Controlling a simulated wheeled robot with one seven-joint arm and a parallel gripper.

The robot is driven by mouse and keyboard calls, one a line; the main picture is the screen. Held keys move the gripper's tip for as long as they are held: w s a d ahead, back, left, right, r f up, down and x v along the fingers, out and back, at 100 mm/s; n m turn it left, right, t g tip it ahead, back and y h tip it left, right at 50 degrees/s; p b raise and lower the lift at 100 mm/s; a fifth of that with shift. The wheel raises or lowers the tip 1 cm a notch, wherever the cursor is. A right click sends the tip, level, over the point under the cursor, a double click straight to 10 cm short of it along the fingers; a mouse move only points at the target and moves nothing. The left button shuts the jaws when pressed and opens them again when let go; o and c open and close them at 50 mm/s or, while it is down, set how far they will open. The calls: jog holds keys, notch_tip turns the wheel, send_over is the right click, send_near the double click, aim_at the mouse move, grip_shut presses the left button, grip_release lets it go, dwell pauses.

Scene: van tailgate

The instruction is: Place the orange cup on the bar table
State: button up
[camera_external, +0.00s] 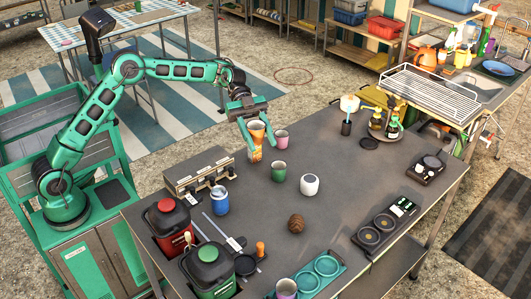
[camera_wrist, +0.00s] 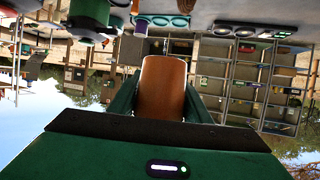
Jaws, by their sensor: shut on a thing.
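The orange cup (camera_external: 256,132) is between the two green fingers of my gripper (camera_external: 261,148) in the external view. In the wrist view the cup (camera_wrist: 163,88) fills the middle, with a green finger on each side, and my gripper (camera_wrist: 162,100) is shut on it. The cup is over the far left part of the grey table (camera_external: 345,160); whether its base touches the top cannot be told. A patterned orange patch shows just below it, and whether it belongs to the cup is unclear.
Close by stand a pink cup (camera_external: 281,139), a green cup (camera_external: 278,172) and a white round device (camera_external: 309,185). A blue jar (camera_external: 219,200) and red canister (camera_external: 168,222) stand at the left. The table's middle right is clear. A smaller table (camera_external: 122,24) stands at the back left.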

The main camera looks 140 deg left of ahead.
aim_at(251, 123)
jog(key=shift+s+r+m+g+h, duration=0.1)
jog(key=shift+s+r+m+h, duration=0.1)
jog(key=shift+s, duration=0.4)
jog(key=shift+s+r+m+g+h, duration=0.1)
jog(key=shift+s+r+m+h, duration=0.1)
jog(key=shift+s, duration=0.4)
jog(key=shift+s+r+m+g+h, duration=0.1)
jog(key=shift+s+m+h, duration=0.1)
jog(key=shift+s, duration=0.4)
notch_tip(251, 123, down, 13)
jog(key=x, duration=0.4)
jog(key=f+x, duration=0.1)
jog(key=x, duration=0.4)
jog(key=s+x, duration=0.1)
jog(key=x, duration=0.3)
jog(key=shift+w+d+f, duration=0.1)
jog(key=shift+d+f, duration=0.25)
jog(key=shift+f, duration=2.1)
jog(key=o, duration=1.1)
jog(key=v, duration=1.2)
